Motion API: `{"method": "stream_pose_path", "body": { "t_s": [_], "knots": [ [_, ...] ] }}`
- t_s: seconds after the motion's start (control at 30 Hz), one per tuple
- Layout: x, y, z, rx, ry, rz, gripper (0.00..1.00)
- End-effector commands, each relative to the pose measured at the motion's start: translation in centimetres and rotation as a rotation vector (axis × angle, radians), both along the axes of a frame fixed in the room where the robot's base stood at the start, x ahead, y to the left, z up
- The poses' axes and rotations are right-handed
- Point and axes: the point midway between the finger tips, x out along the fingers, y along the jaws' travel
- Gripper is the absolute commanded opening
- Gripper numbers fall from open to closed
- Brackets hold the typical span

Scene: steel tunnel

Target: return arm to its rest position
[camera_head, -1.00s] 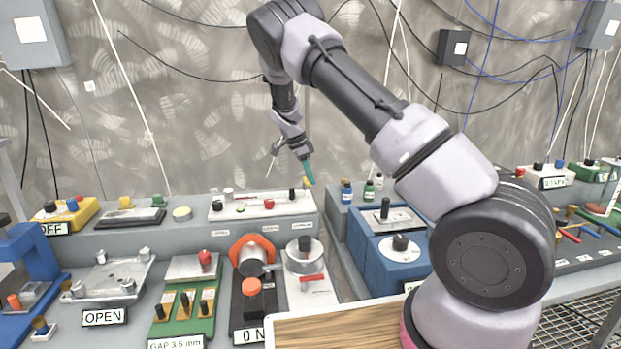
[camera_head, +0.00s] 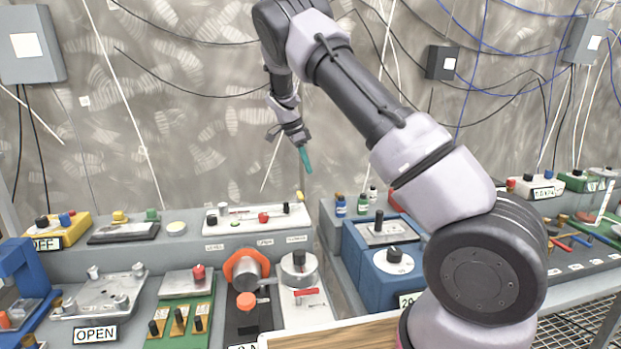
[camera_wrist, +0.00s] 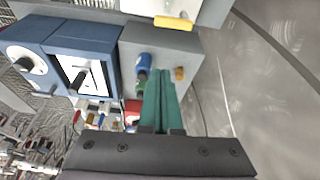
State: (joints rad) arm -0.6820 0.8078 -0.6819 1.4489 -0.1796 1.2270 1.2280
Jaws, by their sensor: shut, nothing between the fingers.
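My arm rises from the lower right of the head view, bends at the top and hangs down toward the wall. My gripper (camera_head: 306,160) has thin teal fingers that point down, above and behind the white panel, and they look clear of everything. In the wrist view the teal fingers of my gripper (camera_wrist: 162,105) lie side by side, closed, with nothing between them. Part of the right side of the bench is hidden behind my arm.
Below stand a white panel (camera_head: 280,221) with knobs, an orange-ringed cylinder (camera_head: 246,269), and a blue box (camera_head: 385,279) with a dial. Small bottles (camera_head: 341,205) stand behind the blue box. Cables hang on the grey wall. The space around my gripper is free.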

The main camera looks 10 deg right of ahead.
Motion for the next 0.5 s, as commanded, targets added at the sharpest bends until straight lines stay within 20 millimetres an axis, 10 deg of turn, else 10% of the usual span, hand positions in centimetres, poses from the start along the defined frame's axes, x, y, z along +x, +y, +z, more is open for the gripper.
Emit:
{"method": "stream_pose_path", "body": {
  "t_s": [0.5],
  "knots": [
    [-0.28,-0.08,1.11,0.014,0.002,0.005,0.00]
  ]
}}
